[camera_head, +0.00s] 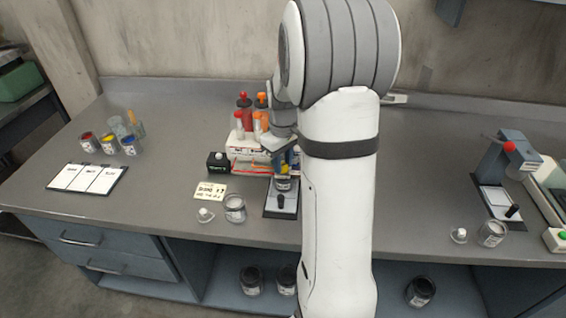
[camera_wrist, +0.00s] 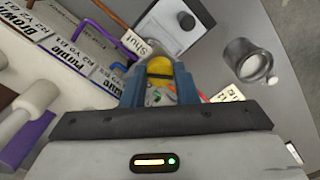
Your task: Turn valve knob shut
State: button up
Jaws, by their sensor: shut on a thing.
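A yellow knob (camera_wrist: 160,68) shows in the wrist view between the two blue fingers of my gripper (camera_wrist: 158,80), which is shut on it. A small label reading "Shut" (camera_wrist: 133,42) lies just beyond the knob. In the head view the knob (camera_head: 284,169) is a small yellow spot under my gripper (camera_head: 289,160), largely hidden by the gripper and arm. It sits above a dark stand (camera_head: 270,211) with a black knob (camera_head: 281,201) at its front. The direction in which the yellow knob points cannot be told.
A rack (camera_head: 250,152) with red and orange-capped bottles stands close behind my gripper. A black box (camera_head: 217,162), a note card (camera_head: 210,191) and a glass jar (camera_head: 235,209) are left of the stand. Paint jars (camera_head: 108,144) stand far left. The bench between is clear.

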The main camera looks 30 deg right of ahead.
aim_at(283, 165)
jog(key=m, duration=0.3)
jog(key=shift+m, duration=0.3)
jog(key=shift+m+b, duration=0.45)
jog(key=shift+m, duration=1.35)
jog(key=o, duration=1)
jog(key=shift+r, duration=0.15)
notch_tip(283, 165, up, 8)
jog(key=shift+f, duration=0.2)
